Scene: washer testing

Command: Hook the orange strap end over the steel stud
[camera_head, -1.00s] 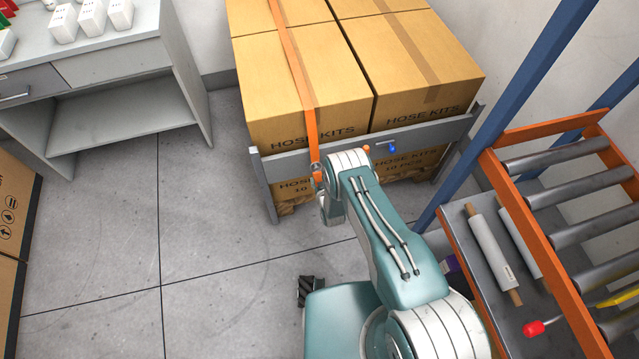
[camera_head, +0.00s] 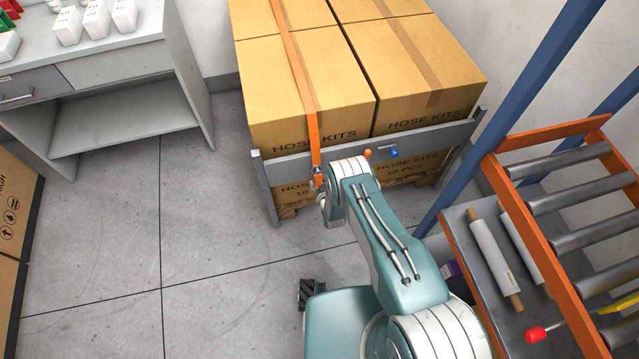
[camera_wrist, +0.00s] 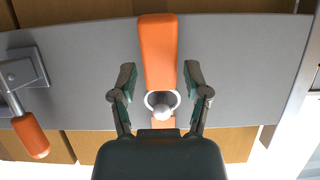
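The orange strap (camera_head: 302,88) runs over the cartons and down the front of a grey rail (camera_head: 435,132). In the wrist view a wide orange strap part (camera_wrist: 158,55) lies against the rail. A light metal ring sits at its lower end, and the round head of the steel stud (camera_wrist: 162,113) shows at the ring's lower part. I cannot tell whether the ring is fully seated around the stud. A short orange piece shows below. My gripper (camera_wrist: 160,75) is open, its fingers apart on either side of the strap. In the head view my wrist hides part of this area.
A lever with an orange handle (camera_wrist: 30,137) is on the rail, left in the wrist view. Cartons (camera_head: 420,70) fill the pallet. A roller rack (camera_head: 570,190) and blue posts stand right, a workbench (camera_head: 110,65) left. The floor (camera_head: 235,200) between is clear.

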